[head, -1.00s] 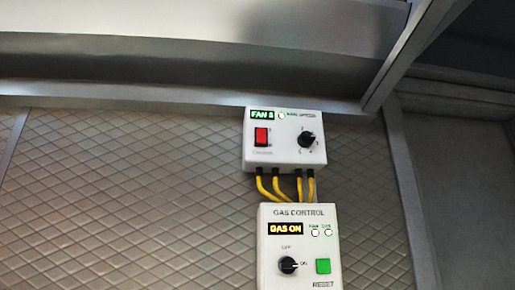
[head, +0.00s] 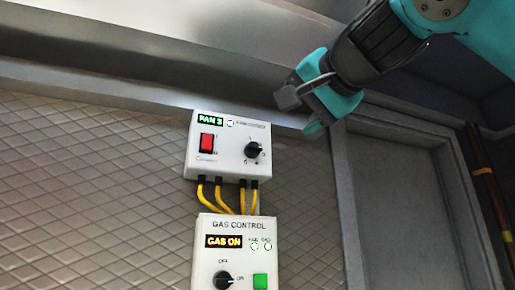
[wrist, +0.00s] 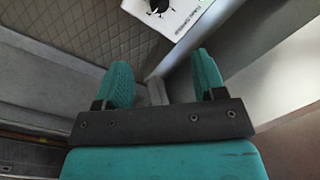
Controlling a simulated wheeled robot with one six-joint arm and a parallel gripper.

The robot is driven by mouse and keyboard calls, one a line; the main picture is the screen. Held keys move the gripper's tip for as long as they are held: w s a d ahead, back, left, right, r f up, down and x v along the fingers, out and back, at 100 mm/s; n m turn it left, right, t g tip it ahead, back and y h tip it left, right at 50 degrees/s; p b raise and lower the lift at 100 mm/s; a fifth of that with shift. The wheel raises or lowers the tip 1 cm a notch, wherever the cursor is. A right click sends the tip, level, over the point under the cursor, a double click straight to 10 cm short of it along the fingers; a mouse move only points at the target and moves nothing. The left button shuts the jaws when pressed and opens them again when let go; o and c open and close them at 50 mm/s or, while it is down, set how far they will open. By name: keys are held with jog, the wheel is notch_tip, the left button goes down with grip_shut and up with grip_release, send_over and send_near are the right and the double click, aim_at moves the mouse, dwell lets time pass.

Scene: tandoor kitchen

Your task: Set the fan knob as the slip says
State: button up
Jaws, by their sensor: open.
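The fan box (head: 228,168) is a white panel high on the tiled wall in the head view. Its green display (head: 210,120) appears to read FAN 3. The black fan knob (head: 254,149) sits at its right side; its small dial numbers are hard to read. My gripper (head: 308,103) is open and empty, up and right of the box, apart from the knob. In the wrist view, my gripper's teal fingers (wrist: 162,78) are spread. The white box's corner and the black knob (wrist: 158,5) show beyond them at the top edge, partly cut off. No slip is in view.
A red switch (head: 207,143) is left of the knob. Yellow cables (head: 220,196) run down to the gas control box (head: 206,262), which shows GAS ON and has a black knob (head: 222,280) and green button (head: 260,281). A metal hood (head: 150,75) overhangs above.

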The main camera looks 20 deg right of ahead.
jog(key=w, duration=0.1)
jog(key=p, duration=1.1)
send_near(257, 147)
jog(key=w+r, duration=0.1)
jog(key=w, duration=0.3)
jog(key=w+p, duration=0.1)
jog(key=w, duration=0.1)
jog(key=w+p, duration=0.1)
jog(key=w, duration=0.1)
jog(key=w+a+p, duration=0.1)
jog(key=w, duration=0.1)
jog(key=shift+f, duration=0.35)
jog(key=c, duration=0.9)
